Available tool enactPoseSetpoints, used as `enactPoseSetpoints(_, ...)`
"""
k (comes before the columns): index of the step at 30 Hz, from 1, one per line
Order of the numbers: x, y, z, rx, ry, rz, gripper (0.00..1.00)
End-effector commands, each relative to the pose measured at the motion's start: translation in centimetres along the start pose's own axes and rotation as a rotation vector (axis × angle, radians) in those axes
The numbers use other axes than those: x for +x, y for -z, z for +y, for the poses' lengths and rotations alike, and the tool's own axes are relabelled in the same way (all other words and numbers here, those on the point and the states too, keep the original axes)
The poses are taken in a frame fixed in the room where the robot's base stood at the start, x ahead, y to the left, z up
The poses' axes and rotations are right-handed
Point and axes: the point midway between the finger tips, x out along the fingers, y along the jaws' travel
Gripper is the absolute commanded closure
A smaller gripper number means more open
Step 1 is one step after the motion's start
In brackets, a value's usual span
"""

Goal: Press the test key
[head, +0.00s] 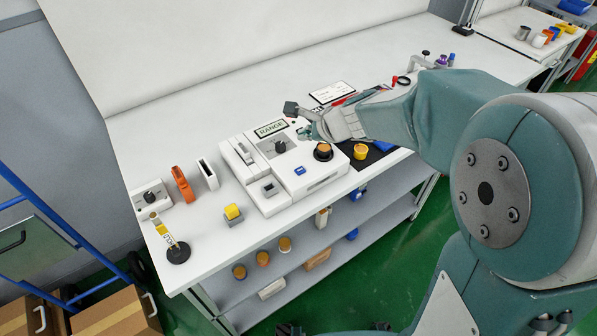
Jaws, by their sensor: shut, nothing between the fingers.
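A white instrument (313,183) stands on the bench with a display reading RANGE (271,129) and a dark dial (280,147). A small blue key (300,170) sits on its lower front, and a round orange-topped part (323,151) sits on its right side. I cannot read a label that says which key is the test key. My gripper (297,120) is shut and empty, over the back right of the instrument near the display. It appears apart from the blue key. My arm hides part of the bench behind.
Left of the instrument are a yellow-topped block (232,212), an orange tool (181,184), a white dial box (150,197) and a tagged black disc (178,252). A yellow cup (360,152) stands on a dark mat to the right.

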Motion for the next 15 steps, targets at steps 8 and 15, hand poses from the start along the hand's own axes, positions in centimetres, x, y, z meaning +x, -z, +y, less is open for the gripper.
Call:
enactPoseSetpoints(8,0.9,-0.2,0.6,-0.005,-0.006,0.003,1.00)
enactPoseSetpoints(15,2.8,1.3,2.1,-0.004,-0.007,0.005,1.00)
